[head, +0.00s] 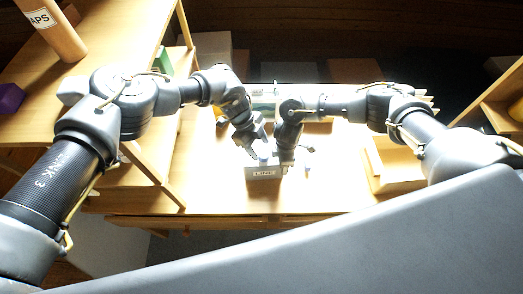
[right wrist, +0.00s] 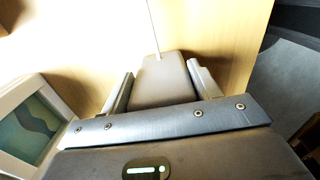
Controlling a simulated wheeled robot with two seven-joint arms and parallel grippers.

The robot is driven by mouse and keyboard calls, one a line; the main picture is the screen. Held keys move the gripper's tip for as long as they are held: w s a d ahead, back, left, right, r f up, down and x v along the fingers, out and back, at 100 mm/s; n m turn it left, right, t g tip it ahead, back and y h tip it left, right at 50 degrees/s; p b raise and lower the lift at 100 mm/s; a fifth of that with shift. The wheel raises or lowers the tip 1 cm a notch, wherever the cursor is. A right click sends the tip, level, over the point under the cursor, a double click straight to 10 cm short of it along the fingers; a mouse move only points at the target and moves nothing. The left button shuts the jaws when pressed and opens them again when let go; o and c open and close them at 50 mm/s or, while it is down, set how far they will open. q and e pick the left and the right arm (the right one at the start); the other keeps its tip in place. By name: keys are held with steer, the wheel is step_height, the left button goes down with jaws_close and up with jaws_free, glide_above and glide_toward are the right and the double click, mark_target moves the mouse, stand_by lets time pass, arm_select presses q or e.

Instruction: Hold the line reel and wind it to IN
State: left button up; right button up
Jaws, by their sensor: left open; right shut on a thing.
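The line reel (head: 263,173) is a small grey box with a white label on its front, near the table's front edge in the head view. My right gripper (head: 287,160) comes down at its right end. In the right wrist view my right gripper (right wrist: 162,88) is shut on the reel's grey body (right wrist: 165,82), and a thin line rises from its far end. My left gripper (head: 259,152) is open, just above the reel's left part, close to a small bluish knob on it. Whether it touches the knob I cannot tell. The lettering is too small to read.
The wooden table (head: 215,195) has bare room left of the reel. A white-framed panel (right wrist: 38,125) shows close at left in the right wrist view.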

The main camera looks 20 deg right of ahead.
arm_select(q)
steer(key=v, duration=0.8)
steer(key=shift+r, duration=0.15)
steer(key=shift+c, duration=0.4)
steer(key=shift+w+a+r, duration=0.1)
steer(key=shift+w+r, duration=0.05)
steer(key=shift+w, duration=0.1)
steer(key=shift+c, duration=1)
steer(key=m+t, duration=0.5)
steer(key=m, duration=1.4)
glide_toward(263, 155)
step_height(263, 155, up, 3)
steer(key=s+a, duration=0.1)
steer(key=a, duration=0.1)
steer(key=shift+w+d+m, duration=0.25)
steer(key=shift+d+m, duration=0.05)
steer(key=shift+m, duration=0.4)
steer(key=shift+f, duration=0.2)
steer(key=x, duration=1.1)
steer(key=shift+w+d+f, duration=0.1)
steer(key=shift+d+f, duration=0.2)
steer(key=shift+f, duration=0.05)
